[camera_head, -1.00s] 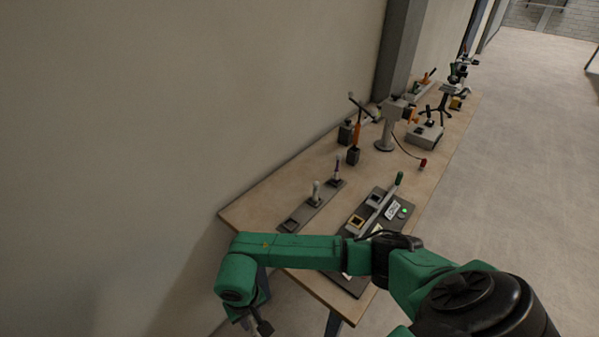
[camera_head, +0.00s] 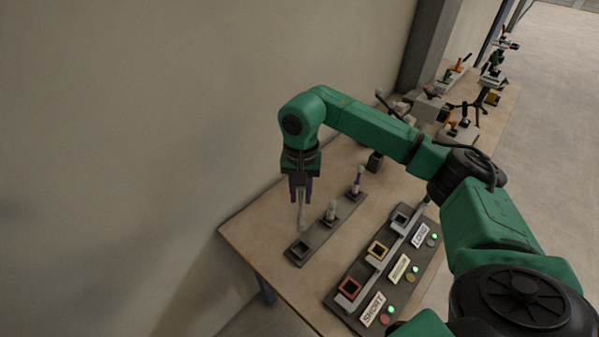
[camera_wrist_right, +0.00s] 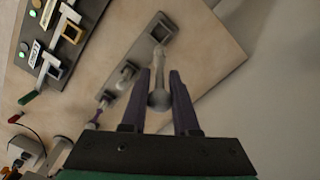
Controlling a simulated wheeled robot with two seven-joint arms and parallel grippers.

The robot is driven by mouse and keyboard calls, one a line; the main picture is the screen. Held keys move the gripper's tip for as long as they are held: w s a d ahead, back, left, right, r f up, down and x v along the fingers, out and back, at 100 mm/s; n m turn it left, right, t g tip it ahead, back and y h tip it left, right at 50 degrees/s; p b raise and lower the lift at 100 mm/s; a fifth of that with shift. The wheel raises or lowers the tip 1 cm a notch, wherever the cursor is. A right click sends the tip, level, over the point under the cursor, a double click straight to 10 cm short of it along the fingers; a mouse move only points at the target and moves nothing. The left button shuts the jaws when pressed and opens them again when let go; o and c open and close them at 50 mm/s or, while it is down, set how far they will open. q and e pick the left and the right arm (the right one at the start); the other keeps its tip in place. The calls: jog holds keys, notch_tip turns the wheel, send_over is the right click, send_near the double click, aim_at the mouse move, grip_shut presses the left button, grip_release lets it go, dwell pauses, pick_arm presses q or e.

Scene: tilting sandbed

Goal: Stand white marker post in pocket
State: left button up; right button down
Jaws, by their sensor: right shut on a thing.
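My right gripper (camera_head: 301,189) is shut on a pale, whitish post (camera_head: 301,217), which hangs down roughly upright from the fingers. In the right wrist view the post (camera_wrist_right: 160,72) shows between the two dark fingers (camera_wrist_right: 160,95), its rounded end toward the camera. Its far end appears close to the empty square pocket (camera_wrist_right: 164,29) of the grey strip. In the head view that pocket (camera_head: 299,249) lies just below the post; whether they touch I cannot tell. My left gripper is not in view.
Two other posts, a pale one (camera_head: 331,210) and one with a purple part (camera_head: 357,183), stand in the same strip. To the right, a dark panel (camera_head: 345,302) carries red, yellow and dark-framed sockets, labels and green lights. Equipment crowds the table's far end.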

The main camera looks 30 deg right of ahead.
jog(key=shift+f, duration=0.1)
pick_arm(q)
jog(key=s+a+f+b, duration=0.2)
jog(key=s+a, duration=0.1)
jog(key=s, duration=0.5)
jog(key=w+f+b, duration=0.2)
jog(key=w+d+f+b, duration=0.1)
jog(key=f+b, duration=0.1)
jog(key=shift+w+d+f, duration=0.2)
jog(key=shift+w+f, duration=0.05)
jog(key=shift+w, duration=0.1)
pick_arm(e)
notch_tip(320, 180, down, 8)
jog(key=s+a, duration=0.1)
jog(key=s, duration=0.1)
jog(key=shift+s+a, duration=0.2)
jog(key=shift+s, duration=0.1)
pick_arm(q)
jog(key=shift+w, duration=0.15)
pick_arm(e)
jog(key=c, duration=0.6)
grip_release()
